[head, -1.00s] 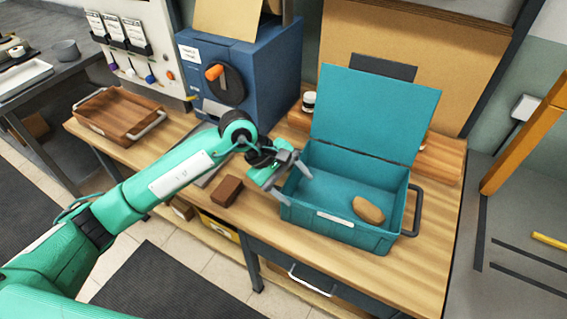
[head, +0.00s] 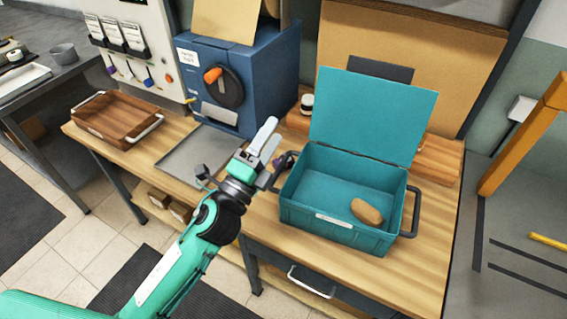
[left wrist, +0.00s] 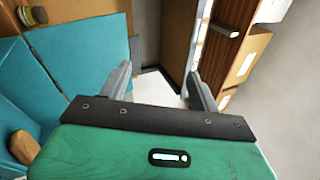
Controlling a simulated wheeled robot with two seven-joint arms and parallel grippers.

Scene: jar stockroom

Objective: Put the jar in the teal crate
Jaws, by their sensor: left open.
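The jar (head: 307,103), small and dark with a white lid, stands on the wooden ledge behind the crate, left of the raised lid. In the left wrist view a small dark-topped round thing (left wrist: 35,15) at the upper left looks like the jar. The teal crate (head: 335,230) stands on the bench with its lid (head: 372,115) up; a brown rounded object (head: 367,211) lies inside. My left gripper (head: 268,138) is open and empty, left of the crate and short of the jar. Its fingers also show in the left wrist view (left wrist: 161,85). My right gripper is out of view.
A grey flat tray (head: 190,155) and a wooden tray (head: 115,120) lie to the left. Bare bench top (head: 420,270) shows right of and in front of the crate.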

